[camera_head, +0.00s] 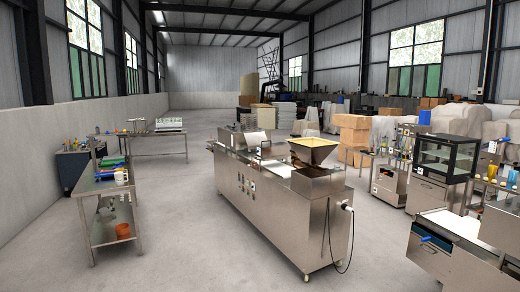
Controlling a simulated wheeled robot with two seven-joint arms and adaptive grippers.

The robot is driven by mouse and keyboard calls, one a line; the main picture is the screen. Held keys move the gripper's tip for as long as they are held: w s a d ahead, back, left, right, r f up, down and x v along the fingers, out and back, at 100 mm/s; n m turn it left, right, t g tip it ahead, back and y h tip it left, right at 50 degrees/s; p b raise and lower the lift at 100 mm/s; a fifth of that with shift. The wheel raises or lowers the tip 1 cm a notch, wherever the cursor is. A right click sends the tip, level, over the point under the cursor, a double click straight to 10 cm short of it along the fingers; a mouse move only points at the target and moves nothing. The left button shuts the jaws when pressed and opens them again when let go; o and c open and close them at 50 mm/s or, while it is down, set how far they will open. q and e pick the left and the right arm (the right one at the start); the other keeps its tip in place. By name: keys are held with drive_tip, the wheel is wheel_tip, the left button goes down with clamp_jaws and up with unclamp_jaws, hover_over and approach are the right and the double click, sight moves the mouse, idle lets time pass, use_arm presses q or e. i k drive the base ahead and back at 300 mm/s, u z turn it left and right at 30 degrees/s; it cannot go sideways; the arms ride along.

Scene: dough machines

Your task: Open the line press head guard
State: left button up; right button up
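A long stainless steel dough machine (275,215) stands in the middle of the hall on castors. Coloured buttons (244,184) show on the machine's left side. Neither of my grippers is in view.
A dark glass-fronted cabinet (443,156) and another steel machine (440,245) stand right. A cable (352,245) hangs at the machine's near end. Floor between is clear.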

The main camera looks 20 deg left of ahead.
sight(252, 139)
drive_tip(key=u, duration=0.65)
drive_tip(key=i, duration=1.75)
drive_tip(key=u, duration=0.9)
drive_tip(key=i, duration=1.95)
drive_tip(key=u, duration=0.3)
drive_tip(key=i, duration=1.95)
drive_tip(key=z, duration=0.45)
drive_tip(key=i, duration=1.9)
drive_tip(key=z, duration=1.5)
drive_tip(key=i, duration=1.4)
drive_tip(key=z, duration=0.75)
